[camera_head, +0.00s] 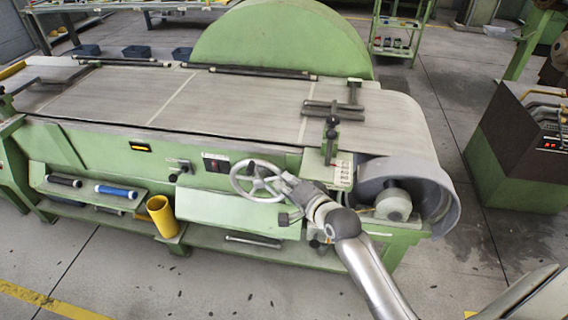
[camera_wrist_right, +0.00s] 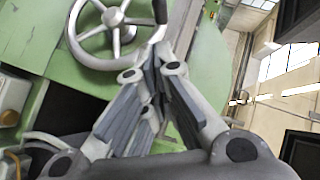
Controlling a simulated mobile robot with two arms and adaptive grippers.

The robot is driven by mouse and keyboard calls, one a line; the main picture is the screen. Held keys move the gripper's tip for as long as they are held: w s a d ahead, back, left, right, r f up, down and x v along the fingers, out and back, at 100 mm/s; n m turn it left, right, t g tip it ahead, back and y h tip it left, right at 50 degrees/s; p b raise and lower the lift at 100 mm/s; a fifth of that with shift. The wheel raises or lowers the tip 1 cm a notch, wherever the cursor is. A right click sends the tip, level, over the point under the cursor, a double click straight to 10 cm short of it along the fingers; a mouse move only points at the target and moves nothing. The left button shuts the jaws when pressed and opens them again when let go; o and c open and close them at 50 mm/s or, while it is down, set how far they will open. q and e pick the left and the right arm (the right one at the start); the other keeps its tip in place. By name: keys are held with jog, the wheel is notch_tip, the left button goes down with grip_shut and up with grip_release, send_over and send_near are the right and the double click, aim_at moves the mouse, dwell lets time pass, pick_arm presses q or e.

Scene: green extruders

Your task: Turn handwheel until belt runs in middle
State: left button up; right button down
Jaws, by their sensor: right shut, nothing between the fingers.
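The handwheel (camera_head: 257,183) is a grey metal wheel with spokes on the front of the green machine, below the belt. In the right wrist view the handwheel (camera_wrist_right: 112,17) shows at the upper left, with a dark knob on its rim. The belt (camera_head: 230,105) is a wide grey band across the machine top; it curves down at the drum (camera_head: 440,190) at the right. My right gripper (camera_head: 286,184) is at the right side of the wheel. In its wrist view the gripper (camera_wrist_right: 157,58) is shut and empty, its tips by the rim; contact is unclear. My left gripper is not in view.
A yellow cup (camera_head: 162,216) and a blue cylinder (camera_head: 116,191) are on the machine's lower front. A clamp-like fixture (camera_head: 331,120) stands over the belt's right part. The floor in front is clear.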

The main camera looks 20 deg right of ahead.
notch_tip(320, 180, up, 2)
jog(key=d, duration=0.2)
jog(key=p, duration=0.1)
send_near(268, 165)
jog(key=w+r, duration=0.1)
jog(key=w, duration=0.4)
jog(key=a, duration=0.1)
jog(key=w+a+f, duration=0.1)
jog(key=shift+a+m+p, duration=0.3)
jog(key=shift+p, duration=0.05)
jog(key=shift+w+a+f, duration=0.4)
jog(key=shift+w+a, duration=0.05)
jog(key=shift+a, duration=0.2)
